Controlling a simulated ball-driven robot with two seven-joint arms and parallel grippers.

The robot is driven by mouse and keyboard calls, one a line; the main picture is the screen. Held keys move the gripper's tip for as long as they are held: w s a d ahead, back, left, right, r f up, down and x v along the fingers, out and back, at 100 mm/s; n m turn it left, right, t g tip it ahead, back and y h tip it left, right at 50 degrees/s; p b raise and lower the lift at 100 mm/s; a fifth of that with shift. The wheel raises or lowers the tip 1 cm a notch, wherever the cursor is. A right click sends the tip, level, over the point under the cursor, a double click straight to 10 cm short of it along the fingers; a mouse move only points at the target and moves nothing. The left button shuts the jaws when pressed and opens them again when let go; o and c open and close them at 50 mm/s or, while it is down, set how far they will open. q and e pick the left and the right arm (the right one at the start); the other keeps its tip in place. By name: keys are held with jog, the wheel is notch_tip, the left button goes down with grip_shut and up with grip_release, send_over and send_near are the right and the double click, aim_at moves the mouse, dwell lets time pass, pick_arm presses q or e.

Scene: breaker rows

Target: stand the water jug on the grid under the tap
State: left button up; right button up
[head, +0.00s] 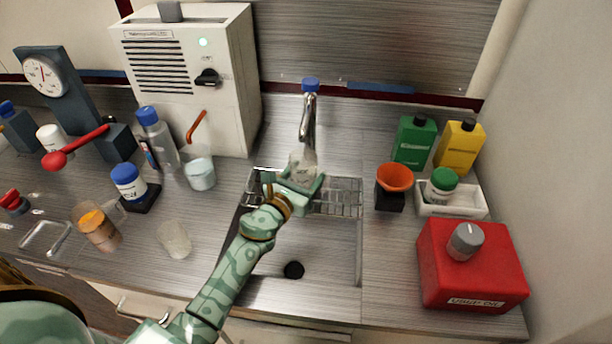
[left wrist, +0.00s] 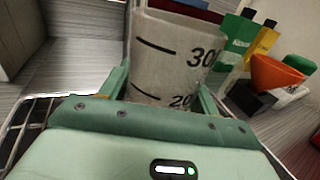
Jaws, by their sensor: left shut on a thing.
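The water jug (head: 303,158), a pale translucent vessel, is in my left gripper (head: 296,182), just below the tap (head: 308,118). In the left wrist view the jug (left wrist: 170,62) is upright between the two green fingers, with black marks "30" and "20". The left gripper (left wrist: 165,100) is shut on it. The wire grid (head: 338,194) lies across the rear of the sink, partly hidden by the gripper. The jug's foot is hidden, so I cannot tell whether it touches the grid. My right gripper is not in view.
The sink basin (head: 315,262) in front of the grid is empty. On the right are an orange funnel (head: 395,178) on a dark stand, bottles, and a red box (head: 470,265). On the left are a cup (head: 200,173), a clear bottle (head: 158,138) and a beige machine (head: 190,85).

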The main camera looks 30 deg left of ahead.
pick_arm(q)
jog(key=shift+s+f, duration=0.1)
jog(key=shift+f, duration=0.05)
jog(key=o, duration=1)
jog(key=shift+r, duration=0.2)
jog(key=shift+s, duration=0.25)
jog(key=shift+s+a+b, duration=0.15)
jog(key=shift+s, duration=1.75)
jog(key=shift+s+a+b, duration=0.2)
jog(key=shift+s, duration=1.7)
jog(key=shift+s+a+b, duration=0.15)
jog(key=shift+s, duration=1.75)
